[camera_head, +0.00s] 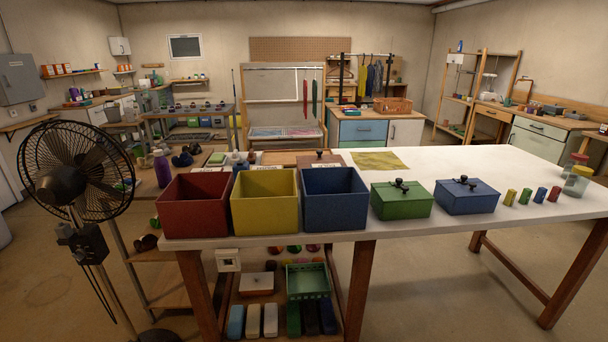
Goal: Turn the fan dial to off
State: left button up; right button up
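A black pedestal fan (73,172) stands on the floor at the left, beside the table's left end, with its round caged head at about table height or above. A dark control box (80,243) sits on its pole below the head, with a cable hanging from it. A small knob-like part shows on the box, but it is too small to read its setting. Neither of my grippers is in view.
A white-topped table (450,165) bears red (198,225), yellow (265,217) and blue (335,212) open bins, and green (402,205) and blue (466,200) lidded boxes. A shelf with bottles stands behind the fan. Floor is clear in front of the fan.

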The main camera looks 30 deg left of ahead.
aim_at(81, 253)
jog(key=u, duration=2.4)
